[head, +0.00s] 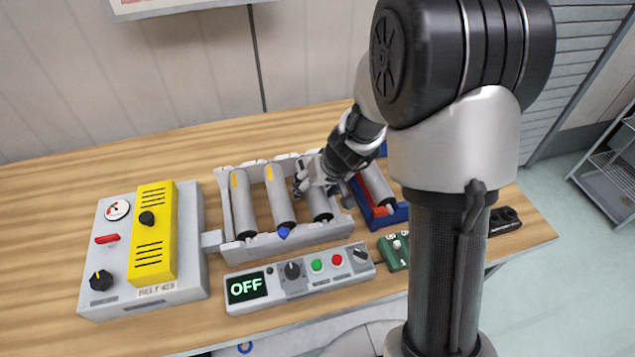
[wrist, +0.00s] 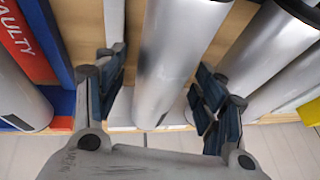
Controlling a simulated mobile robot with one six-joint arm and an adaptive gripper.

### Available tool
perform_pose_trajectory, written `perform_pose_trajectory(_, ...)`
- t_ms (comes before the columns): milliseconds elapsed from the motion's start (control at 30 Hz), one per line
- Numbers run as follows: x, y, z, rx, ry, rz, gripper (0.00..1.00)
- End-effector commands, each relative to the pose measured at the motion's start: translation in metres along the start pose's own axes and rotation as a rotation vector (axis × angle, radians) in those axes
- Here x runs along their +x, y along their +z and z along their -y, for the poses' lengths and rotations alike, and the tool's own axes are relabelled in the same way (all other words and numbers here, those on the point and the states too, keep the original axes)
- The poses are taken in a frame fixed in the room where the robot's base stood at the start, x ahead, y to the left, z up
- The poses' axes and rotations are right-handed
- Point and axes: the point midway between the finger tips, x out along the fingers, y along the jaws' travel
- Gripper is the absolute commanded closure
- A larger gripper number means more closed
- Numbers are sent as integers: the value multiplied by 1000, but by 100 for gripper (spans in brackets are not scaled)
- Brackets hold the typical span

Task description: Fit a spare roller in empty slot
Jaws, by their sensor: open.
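A grey conveyor frame (head: 292,245) on the bench carries grey rollers lying side by side. The left roller (head: 243,205) and middle roller (head: 279,197) have yellow marks at their far ends. A third roller (head: 320,206) lies at the frame's right side, under my gripper (head: 318,182). In the wrist view, my gripper (wrist: 158,90) is open, with its fingers on either side of this roller (wrist: 178,50) and visible gaps beside it. My gripper partly hides its far end. A blue-and-red tray (head: 385,216) right of the frame holds another roller (head: 377,184); the wrist view shows a FAULTY label (wrist: 22,35) on its red part.
A control panel (head: 300,288) reading OFF stands in front of the frame. A grey box with a yellow cover (head: 154,235) stands left. A small green switch box (head: 393,252) sits near the tray. Bare wood lies behind the frame.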

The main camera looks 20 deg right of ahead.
Motion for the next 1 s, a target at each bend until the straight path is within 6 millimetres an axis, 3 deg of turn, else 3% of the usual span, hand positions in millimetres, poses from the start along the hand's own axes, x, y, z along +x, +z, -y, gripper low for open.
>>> perform_pose_trajectory(167, -24, -2, 0, -2, 1, -6, 36)
perform_pose_trajectory(400, -76, -2, 0, -2, 3, -8, 36)
perform_pose_trajectory(600, -108, -1, 0, -1, 1, -5, 36)
perform_pose_trajectory(1000, -119, -1, 0, 0, 1, -2, 36)
